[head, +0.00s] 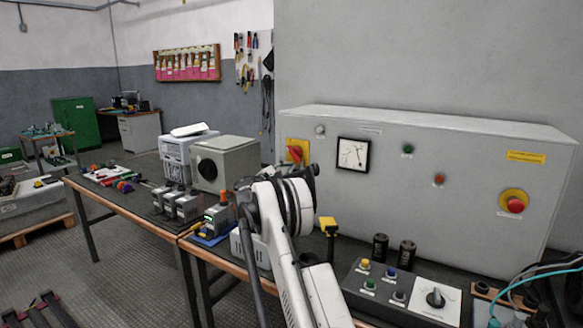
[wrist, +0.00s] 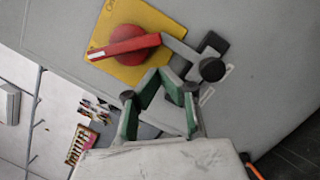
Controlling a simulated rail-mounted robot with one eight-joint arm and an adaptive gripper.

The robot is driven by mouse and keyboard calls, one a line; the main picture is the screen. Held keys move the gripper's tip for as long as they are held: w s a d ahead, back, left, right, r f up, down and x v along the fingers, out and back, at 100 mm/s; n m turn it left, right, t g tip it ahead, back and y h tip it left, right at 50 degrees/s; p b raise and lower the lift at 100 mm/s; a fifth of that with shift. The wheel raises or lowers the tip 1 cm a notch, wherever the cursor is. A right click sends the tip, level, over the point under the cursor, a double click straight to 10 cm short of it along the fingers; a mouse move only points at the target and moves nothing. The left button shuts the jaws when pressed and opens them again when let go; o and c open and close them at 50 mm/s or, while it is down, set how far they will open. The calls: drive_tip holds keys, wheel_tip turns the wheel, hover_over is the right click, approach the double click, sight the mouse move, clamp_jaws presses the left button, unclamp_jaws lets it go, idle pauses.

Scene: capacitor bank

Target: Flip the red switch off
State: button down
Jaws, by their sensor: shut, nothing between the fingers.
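The red switch (head: 297,152) sits on a yellow plate at the left end of the grey cabinet front, partly covered by my arm in the head view. In the wrist view, the red switch (wrist: 127,44) has a round hub and a long handle lying across the yellow plate (wrist: 150,18). My gripper (wrist: 162,72) is shut and empty. Its green-sided fingers meet close to the lower right edge of the yellow plate, below the handle's right part. I cannot tell whether they touch the switch. In the head view the fingers are hidden by my arm.
The grey cabinet (head: 440,150) also bears a dial meter (head: 353,154), a green button (head: 408,149), an orange-red button (head: 439,179) and a red emergency button (head: 515,204). A control box (head: 400,290) and dark cylinders stand on the bench below. A grey box (head: 226,163) stands left of my arm.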

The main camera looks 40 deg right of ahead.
drive_tip(key=a+f+p, duration=0.1)
drive_tip(key=a+f, duration=0.1)
drive_tip(key=a, duration=0.8)
drive_tip(key=shift+w+f, duration=0.3)
drive_tip(key=shift+f, duration=0.05)
drive_tip(key=shift+a, duration=0.1)
drive_tip(key=s+a+r+m+t+y, duration=0.1)
drive_tip(key=s+a+r+y, duration=0.3)
drive_tip(key=a, duration=0.4)
drive_tip(key=s+a+r+m+t+y+p, duration=0.1)
drive_tip(key=s+a+r+m+t+y, duration=0.1)
drive_tip(key=s+a+r, duration=0.35)
drive_tip(key=s+a+r+m+t+y, duration=0.1)
drive_tip(key=s+a+r+y, duration=0.15)
drive_tip(key=s+a, duration=0.6)
drive_tip(key=s+a+f+m+t+y, duration=0.1)
drive_tip(key=s+a+f+y, duration=0.2)
drive_tip(key=s+a, duration=0.6)
drive_tip(key=s+a+f+m+y, duration=0.1)
drive_tip(key=s+a+f+y, duration=0.2)
drive_tip(key=s+a, duration=0.6)
drive_tip(key=s+a+f+m+t+y+p, duration=0.1)
drive_tip(key=s+a+f+y, duration=0.3)
drive_tip(key=s+a, duration=0.5)
drive_tip(key=a+m+y, duration=0.1)
drive_tip(key=a, duration=0.3)
drive_tip(key=shift+a+t, duration=0.15)
drive_tip(key=shift+t, duration=0.15)
